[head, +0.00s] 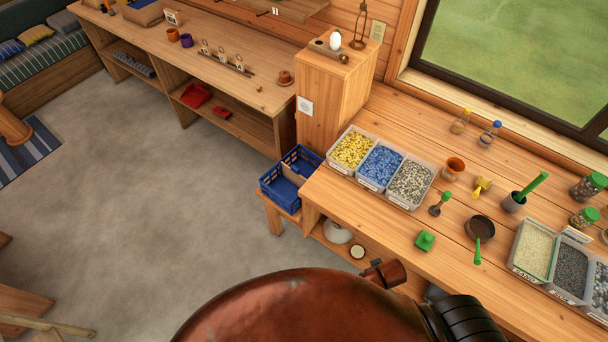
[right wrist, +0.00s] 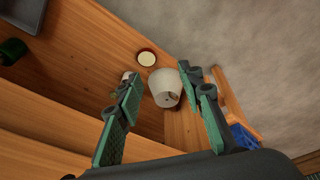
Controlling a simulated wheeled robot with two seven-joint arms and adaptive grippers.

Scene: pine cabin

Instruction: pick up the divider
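A blue crate (head: 268,196) stands on a low wooden stand left of the workbench in the head view. A blue panel seems to cross its inside, but I cannot tell surely whether that is the divider. Part of the blue crate also shows at the lower right of the right wrist view (right wrist: 245,138). My right gripper (right wrist: 187,82) is open and empty, its two green-padded fingers apart. A white pot (right wrist: 165,87) shows between and beyond the fingers. My left gripper is not in view.
The white pot (head: 337,232) and a cream-topped round thing (head: 357,252) are on the shelf under the workbench (head: 385,235). Bins of yellow, blue and grey pieces (head: 409,184) stand above. A wooden cabinet (head: 330,95) rises behind the crate.

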